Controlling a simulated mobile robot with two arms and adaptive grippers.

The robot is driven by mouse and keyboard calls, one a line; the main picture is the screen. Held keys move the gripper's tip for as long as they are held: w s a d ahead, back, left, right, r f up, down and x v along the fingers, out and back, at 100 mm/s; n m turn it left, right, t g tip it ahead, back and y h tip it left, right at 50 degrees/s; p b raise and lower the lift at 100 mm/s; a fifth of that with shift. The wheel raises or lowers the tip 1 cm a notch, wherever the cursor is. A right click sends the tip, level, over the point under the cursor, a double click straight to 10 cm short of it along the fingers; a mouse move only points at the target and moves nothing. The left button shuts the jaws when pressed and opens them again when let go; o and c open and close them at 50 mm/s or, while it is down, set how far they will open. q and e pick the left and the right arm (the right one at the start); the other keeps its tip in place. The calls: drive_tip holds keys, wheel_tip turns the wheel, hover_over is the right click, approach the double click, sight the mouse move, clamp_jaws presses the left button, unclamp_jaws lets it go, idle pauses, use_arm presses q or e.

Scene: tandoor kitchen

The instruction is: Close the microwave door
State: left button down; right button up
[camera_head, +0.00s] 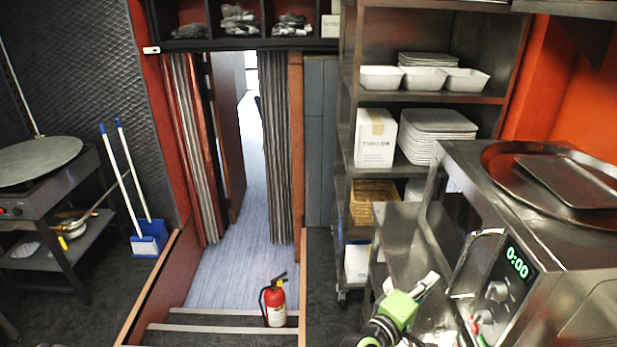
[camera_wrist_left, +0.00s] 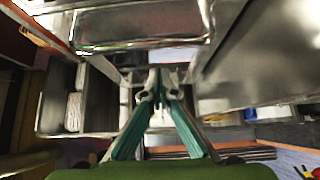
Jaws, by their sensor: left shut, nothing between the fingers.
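The steel microwave (camera_head: 575,245) stands at the right in the head view, its front facing left. Its control panel shows a green 0:00. The door (camera_head: 455,212) with a dark window and curved metal handle is beyond the panel, seen at a steep angle. I cannot tell how far it stands open. My left gripper (camera_head: 428,284), green and grey, is low in front of the microwave, left of the handle. It is shut and empty; its fingers meet in the left wrist view (camera_wrist_left: 158,82). Contact with the door cannot be made out. My right gripper is not in view.
Round and rectangular trays (camera_head: 570,180) lie on the microwave. A steel shelf rack (camera_head: 345,140) with white dishes stands behind. A fire extinguisher (camera_head: 275,305) stands by the steps at bottom centre.

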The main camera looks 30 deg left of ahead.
use_arm(q)
drive_tip(key=shift+w+d+n+y+p, duration=0.15)
drive_tip(key=shift+w+d+y, duration=0.05)
drive_tip(key=shift+d, duration=0.2)
drive_tip(key=shift+w+d+n+y+p, duration=0.15)
drive_tip(key=shift+d+y, duration=0.05)
drive_tip(key=shift+d, duration=0.2)
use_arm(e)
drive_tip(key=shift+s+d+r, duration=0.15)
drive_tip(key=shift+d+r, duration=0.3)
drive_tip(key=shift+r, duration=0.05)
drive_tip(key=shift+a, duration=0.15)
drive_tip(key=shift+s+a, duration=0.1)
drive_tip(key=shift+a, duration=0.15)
use_arm(q)
drive_tip(key=v, duration=1.2)
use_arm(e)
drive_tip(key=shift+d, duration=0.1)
